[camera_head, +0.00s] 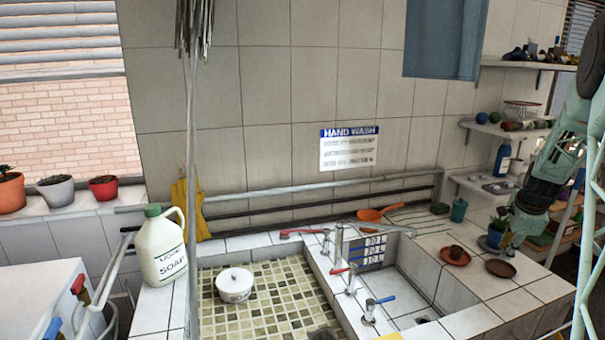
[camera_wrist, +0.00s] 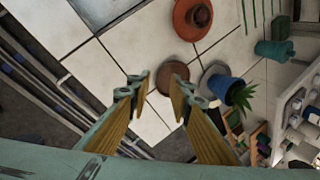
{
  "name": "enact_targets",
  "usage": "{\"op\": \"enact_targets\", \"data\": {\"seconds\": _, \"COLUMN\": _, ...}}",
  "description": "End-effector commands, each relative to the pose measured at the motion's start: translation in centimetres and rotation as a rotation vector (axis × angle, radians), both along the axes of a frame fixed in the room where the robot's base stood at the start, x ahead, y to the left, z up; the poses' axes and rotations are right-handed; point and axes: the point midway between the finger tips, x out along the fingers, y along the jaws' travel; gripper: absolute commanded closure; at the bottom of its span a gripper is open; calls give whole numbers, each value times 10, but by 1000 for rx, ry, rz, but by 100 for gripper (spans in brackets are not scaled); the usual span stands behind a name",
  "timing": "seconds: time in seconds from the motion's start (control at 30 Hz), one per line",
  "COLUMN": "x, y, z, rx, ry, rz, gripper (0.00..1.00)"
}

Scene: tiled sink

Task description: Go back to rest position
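My gripper (camera_wrist: 158,88) is open in the wrist view, with its two fingers apart and nothing between the tips. It hangs above the tiled counter. A round brown saucer (camera_wrist: 165,82) lies on the tiles below, seen between and beyond the fingertips. In the head view my arm comes down at the right edge, and my gripper (camera_head: 508,243) is above the right end of the counter, near the brown saucer (camera_head: 501,268); its fingers are too small there to make out.
A blue-potted plant (camera_wrist: 222,87) stands close to the right finger. A terracotta saucer with a small pot (camera_head: 456,257) and a teal cup (camera_head: 459,210) are nearby. Wall shelves (camera_head: 500,128) hold items at right. A soap jug (camera_head: 162,247), a white pot (camera_head: 235,286) and taps stand further left.

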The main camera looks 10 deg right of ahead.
Motion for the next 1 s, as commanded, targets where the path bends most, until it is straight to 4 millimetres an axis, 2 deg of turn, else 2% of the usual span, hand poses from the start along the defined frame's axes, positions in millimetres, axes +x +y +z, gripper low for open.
{"op": "enact_targets", "data": {"seconds": 0.1, "x": 2, "y": 25, "z": 24, "rx": -14, "ry": 7, "rz": 57, "gripper": 81}}
{"op": "enact_targets", "data": {"seconds": 0.5, "x": -5, "y": 115, "z": 95, "rx": -61, "ry": 40, "rz": 269, "gripper": 81}}
{"op": "enact_targets", "data": {"seconds": 1.0, "x": -36, "y": 226, "z": 170, "rx": -122, "ry": 76, "rz": 530, "gripper": 81}}
